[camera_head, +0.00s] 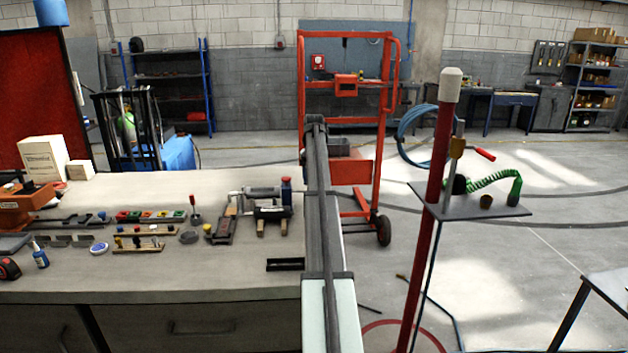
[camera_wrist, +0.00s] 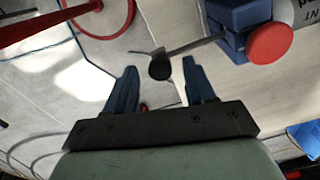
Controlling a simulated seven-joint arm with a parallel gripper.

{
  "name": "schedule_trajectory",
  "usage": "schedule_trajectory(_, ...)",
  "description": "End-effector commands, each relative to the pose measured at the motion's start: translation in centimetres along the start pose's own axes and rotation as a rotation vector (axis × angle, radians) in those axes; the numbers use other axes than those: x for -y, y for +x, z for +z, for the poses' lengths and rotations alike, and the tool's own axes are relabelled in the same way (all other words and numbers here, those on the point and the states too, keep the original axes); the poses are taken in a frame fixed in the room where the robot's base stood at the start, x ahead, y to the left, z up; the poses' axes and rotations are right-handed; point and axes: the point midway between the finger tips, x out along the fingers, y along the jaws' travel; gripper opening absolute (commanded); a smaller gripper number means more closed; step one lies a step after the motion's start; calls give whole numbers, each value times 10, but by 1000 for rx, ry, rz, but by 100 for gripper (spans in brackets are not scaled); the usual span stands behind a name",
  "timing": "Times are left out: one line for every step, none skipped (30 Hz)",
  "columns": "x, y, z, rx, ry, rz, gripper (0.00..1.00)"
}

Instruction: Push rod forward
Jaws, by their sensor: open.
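In the wrist view my gripper (camera_wrist: 159,67) is open, with one dark blue finger on each side. A thin grey rod (camera_wrist: 200,43) with a round black end knob (camera_wrist: 160,68) reaches in from the upper right. The knob appears between the fingertips with a gap on both sides; I cannot tell its depth. The rod's other end meets a blue body (camera_wrist: 235,22), beside a round red cap (camera_wrist: 270,43). There my arm hides the rod, and I cannot make out my gripper.
The workbench (camera_head: 150,280) holds several small tools and a silver cylinder (camera_head: 262,191) on its left side. A red hand truck (camera_head: 303,90) stands behind my arm. A red pole (camera_head: 425,200) with a small shelf (camera_head: 470,208) stands at the right on open floor.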

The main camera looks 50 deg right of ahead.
Motion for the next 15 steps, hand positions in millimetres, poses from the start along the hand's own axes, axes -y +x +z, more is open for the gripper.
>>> schedule_trajectory(0,2,0,0,0,0,54)
schedule_trajectory(0,3,0,0,0,0,54)
schedule_trajectory(0,3,0,0,0,0,54)
schedule_trajectory(0,3,0,0,0,0,54)
schedule_trajectory(0,4,0,0,0,0,54)
schedule_trajectory(0,4,0,0,0,0,54)
schedule_trajectory(0,4,0,-1,0,0,54)
schedule_trajectory(0,4,0,-1,0,0,54)
schedule_trajectory(0,3,0,-1,0,0,54)
schedule_trajectory(0,3,0,-1,0,0,54)
schedule_trajectory(0,3,0,-1,0,0,54)
schedule_trajectory(0,3,0,-1,0,0,50)
schedule_trajectory(0,3,0,-1,0,0,47)
schedule_trajectory(0,3,0,0,0,0,44)
schedule_trajectory(0,3,0,0,0,0,40)
